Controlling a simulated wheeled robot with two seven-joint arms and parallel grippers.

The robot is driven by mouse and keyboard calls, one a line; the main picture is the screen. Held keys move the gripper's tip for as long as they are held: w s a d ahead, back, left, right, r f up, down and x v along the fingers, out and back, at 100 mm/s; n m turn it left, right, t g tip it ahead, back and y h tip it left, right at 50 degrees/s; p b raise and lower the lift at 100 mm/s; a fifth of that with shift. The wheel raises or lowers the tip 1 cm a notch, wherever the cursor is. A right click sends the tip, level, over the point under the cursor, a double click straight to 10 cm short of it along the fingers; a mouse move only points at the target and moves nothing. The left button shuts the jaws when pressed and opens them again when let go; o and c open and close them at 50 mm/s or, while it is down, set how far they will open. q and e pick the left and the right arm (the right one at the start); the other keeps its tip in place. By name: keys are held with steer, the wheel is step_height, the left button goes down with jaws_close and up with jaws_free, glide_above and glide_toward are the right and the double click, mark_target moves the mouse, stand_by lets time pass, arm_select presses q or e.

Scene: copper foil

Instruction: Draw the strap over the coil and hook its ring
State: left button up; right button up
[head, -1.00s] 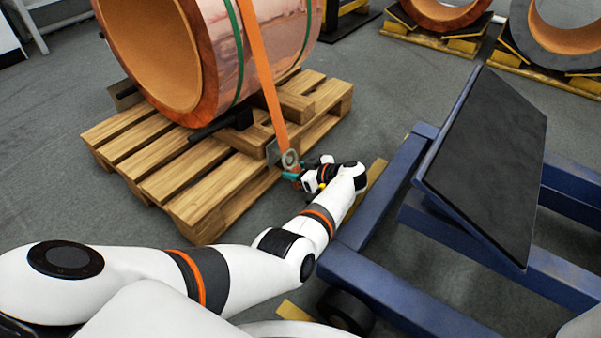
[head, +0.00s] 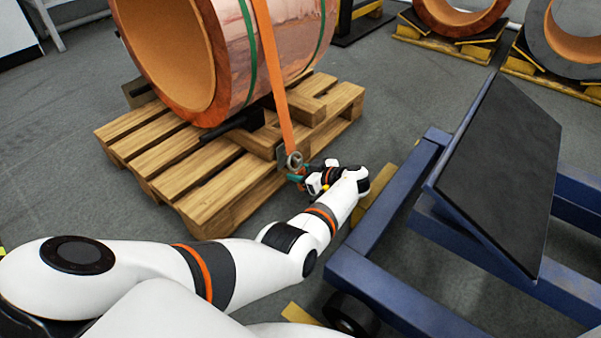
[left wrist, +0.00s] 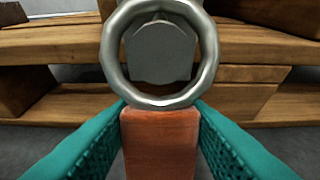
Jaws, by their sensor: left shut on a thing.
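The copper coil (head: 285,45) lies on its side on a wooden pallet (head: 215,206). The orange strap (head: 272,80) runs over the coil and down its near side to a grey metal ring (head: 294,161) by the pallet's edge. My left gripper (head: 298,177) is there, its teal fingers shut on the reddish tab (left wrist: 160,145) below the ring. In the left wrist view the ring (left wrist: 114,55) stands upright, and a grey faceted metal piece (left wrist: 160,52) shows through its opening. I cannot tell whether the ring is around that piece or in front of it. My right gripper is not in view.
A blue frame (head: 375,225) with a tilted black panel (head: 500,175) stands close to the right of my left arm. Green bands (head: 247,50) also circle the coil. More coils (head: 568,40) sit on yellow supports at the back right. Grey floor lies left of the pallet.

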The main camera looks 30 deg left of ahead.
arm_select(q)
steer(key=o, duration=1.1)
steer(key=shift+o, duration=0.2)
